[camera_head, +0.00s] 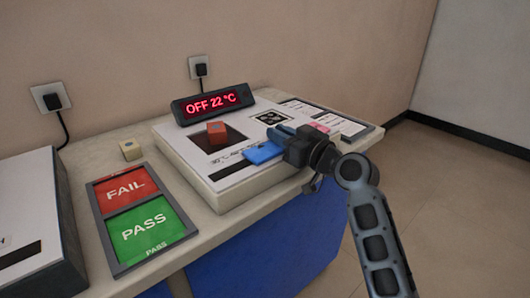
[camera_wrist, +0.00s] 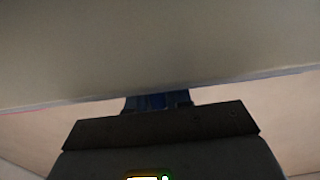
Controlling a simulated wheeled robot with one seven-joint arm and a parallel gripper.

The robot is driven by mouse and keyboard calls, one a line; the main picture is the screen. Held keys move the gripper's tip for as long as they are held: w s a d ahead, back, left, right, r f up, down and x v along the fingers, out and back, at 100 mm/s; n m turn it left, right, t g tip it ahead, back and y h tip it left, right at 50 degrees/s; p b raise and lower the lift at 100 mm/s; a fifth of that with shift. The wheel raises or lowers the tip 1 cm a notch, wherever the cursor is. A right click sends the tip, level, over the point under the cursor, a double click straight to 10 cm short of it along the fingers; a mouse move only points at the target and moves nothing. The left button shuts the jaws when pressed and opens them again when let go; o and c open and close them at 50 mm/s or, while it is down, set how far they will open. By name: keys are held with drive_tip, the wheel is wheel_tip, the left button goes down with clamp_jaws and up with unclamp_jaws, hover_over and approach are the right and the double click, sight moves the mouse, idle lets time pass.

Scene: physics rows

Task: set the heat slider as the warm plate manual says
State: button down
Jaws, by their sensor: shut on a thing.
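The warm plate unit (camera_head: 230,190) is a pale box on the bench, with a dark square recess holding an orange block (camera_head: 216,132). Its display (camera_head: 212,102) reads "OFF 22 °C". A bright blue slider knob (camera_head: 263,152) sits at the right end of the visible slot, beside a printed temperature scale that is too small to read fully. My gripper (camera_head: 278,143) is at this knob and shut on it; its jaws hide part of the contact. In the wrist view, the blue fingers (camera_wrist: 157,102) show below a large pale surface. A printed sheet (camera_head: 340,123), perhaps the manual, lies at right, unreadable.
A tray with red FAIL (camera_head: 125,188) and green PASS (camera_head: 147,231) fields lies left of the unit. A small tan block (camera_head: 131,149) stands behind it. Another pale device (camera_head: 30,210) is at far left. A pink item (camera_head: 318,127) lies beyond my gripper. Floor at right is clear.

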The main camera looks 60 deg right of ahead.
drive_tip(key=shift+s+d, duration=0.15)
drive_tip(key=shift+d, duration=0.45)
drive_tip(key=c, duration=1.1)
unclamp_jaws()
drive_tip(key=shift+d, duration=0.1)
drive_tip(key=v, duration=0.8)
drive_tip(key=shift+b, duration=0.35)
